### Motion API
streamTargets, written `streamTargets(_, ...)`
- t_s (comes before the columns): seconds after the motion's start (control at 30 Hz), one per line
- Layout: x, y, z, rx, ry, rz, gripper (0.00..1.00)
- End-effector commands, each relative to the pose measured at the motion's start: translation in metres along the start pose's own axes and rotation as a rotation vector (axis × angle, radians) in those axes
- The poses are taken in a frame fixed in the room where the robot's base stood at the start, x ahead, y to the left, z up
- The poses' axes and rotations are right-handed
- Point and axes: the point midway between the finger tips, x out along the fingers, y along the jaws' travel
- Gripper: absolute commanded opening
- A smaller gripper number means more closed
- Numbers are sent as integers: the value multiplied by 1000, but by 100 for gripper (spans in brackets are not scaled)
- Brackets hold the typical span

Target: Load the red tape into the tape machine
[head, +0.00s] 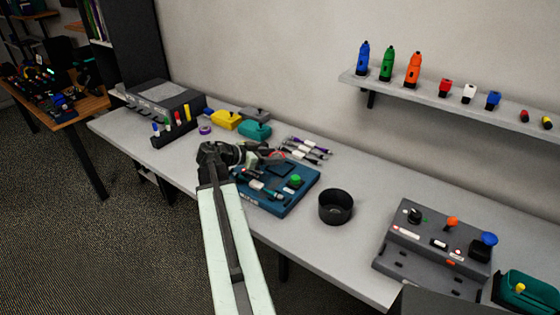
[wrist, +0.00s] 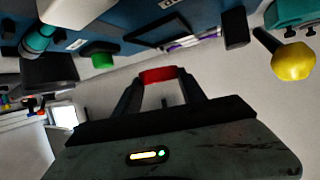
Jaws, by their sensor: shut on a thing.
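My gripper (head: 270,157) reaches over the back part of a blue machine (head: 303,192) on the grey bench. In the wrist view my gripper (wrist: 160,92) is shut on the red tape (wrist: 158,74), which shows as a red band between the fingertips. The red tape also shows as a small red patch (head: 276,156) in the head view. The blue machine has a green button (head: 295,181), which also shows in the wrist view (wrist: 97,55). No label readable here confirms which device is the tape machine. My arm hides part of the blue machine's left side.
A black round cup (head: 335,207) stands right of the blue machine. A grey control box (head: 430,240) is farther right. Behind my gripper are a teal device (head: 255,131), a yellow one (head: 227,120) and a purple ring (head: 204,130). A pen holder (head: 174,137) stands at left.

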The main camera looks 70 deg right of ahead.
Motion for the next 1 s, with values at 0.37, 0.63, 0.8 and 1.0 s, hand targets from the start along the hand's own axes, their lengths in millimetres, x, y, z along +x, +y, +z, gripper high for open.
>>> streamTargets(0.37,26,-12,-7,1,0,2,9)
streamTargets(0.63,42,-11,28,1,0,1,9)
streamTargets(0.8,40,-11,24,1,0,1,9)
streamTargets(1.0,43,-11,30,1,0,2,9)
